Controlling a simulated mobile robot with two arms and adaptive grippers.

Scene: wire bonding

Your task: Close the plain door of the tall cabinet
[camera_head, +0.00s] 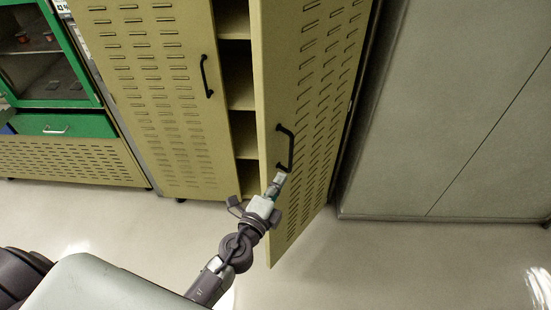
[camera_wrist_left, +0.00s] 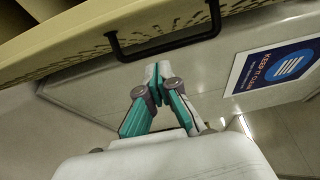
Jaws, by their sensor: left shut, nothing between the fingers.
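The tall cabinet (camera_head: 160,90) is yellow-beige with slotted doors. Its left door looks shut, and its right door (camera_head: 315,90) stands ajar, swung out toward me, with shelves visible in the gap. The right door also carries rows of slots and a black bar handle (camera_head: 286,148). My left gripper (camera_head: 278,180) is at the lower end of this handle, in front of the door. In the left wrist view, the shut, empty fingertips (camera_wrist_left: 157,73) are just below the black handle (camera_wrist_left: 165,44); I cannot tell whether they touch it. My right gripper is not in view.
A grey two-door cabinet (camera_head: 440,110) stands to the right of the open door. A green-framed glass cabinet (camera_head: 60,60) stands at the left. A blue and white sign (camera_wrist_left: 275,72) shows in the left wrist view. The floor (camera_head: 370,265) in front is clear.

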